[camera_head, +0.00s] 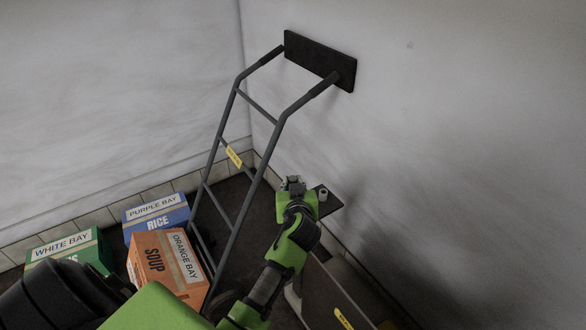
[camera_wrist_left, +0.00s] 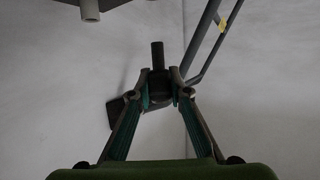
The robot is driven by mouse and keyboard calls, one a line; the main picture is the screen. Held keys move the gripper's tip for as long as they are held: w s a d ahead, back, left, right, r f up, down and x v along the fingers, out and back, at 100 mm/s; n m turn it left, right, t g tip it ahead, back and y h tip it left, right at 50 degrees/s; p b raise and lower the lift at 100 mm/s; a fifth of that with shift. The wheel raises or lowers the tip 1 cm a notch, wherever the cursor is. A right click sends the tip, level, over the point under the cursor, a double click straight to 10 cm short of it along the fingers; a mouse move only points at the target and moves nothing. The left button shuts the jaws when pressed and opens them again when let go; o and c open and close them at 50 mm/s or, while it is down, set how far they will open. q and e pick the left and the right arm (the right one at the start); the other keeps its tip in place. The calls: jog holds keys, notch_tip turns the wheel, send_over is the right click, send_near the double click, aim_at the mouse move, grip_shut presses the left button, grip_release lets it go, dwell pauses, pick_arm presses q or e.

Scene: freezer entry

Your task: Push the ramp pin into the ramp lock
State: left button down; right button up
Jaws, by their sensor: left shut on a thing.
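My left gripper (camera_head: 292,184) is near the grey wall, to the right of the hand truck. In the left wrist view its two fingers (camera_wrist_left: 159,92) are closed on a dark piece with a thin rod, which looks like the ramp pin (camera_wrist_left: 157,55). The rod sticks out beyond the fingertips, clear of anything I can see. Beside the gripper is a dark plate (camera_head: 332,205) with a short grey cylinder (camera_head: 323,194) on it. The pale cylinder (camera_wrist_left: 90,10) also shows in the left wrist view. I cannot tell whether it is the ramp lock. My right gripper is not in view.
A grey hand truck (camera_head: 256,177) leans against a black wall plate (camera_head: 319,60). A purple-bay rice box (camera_head: 157,222), an orange soup box (camera_head: 155,263) and a green white-bay box (camera_head: 95,250) stand at lower left. A dark panel with a yellow label (camera_head: 343,318) is at lower right.

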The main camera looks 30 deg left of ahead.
pick_arm(q)
jog(key=shift+d, duration=0.1)
dwell(0.4)
jog(key=shift+f+b, duration=1.9)
jog(key=shift+f, duration=0.05)
jog(key=shift+f, duration=0.15)
dwell(0.3)
jog(key=shift+f+b, duration=0.15)
jog(key=shift+b, duration=0.2)
jog(key=shift+f+b, duration=0.45)
jog(key=shift+f, duration=0.3)
jog(key=shift+f+b, duration=0.6)
jog(key=shift+b, duration=0.2)
jog(key=shift+s+f+b, duration=0.1)
jog(key=shift+f+b, duration=0.45)
jog(key=shift+f, duration=0.05)
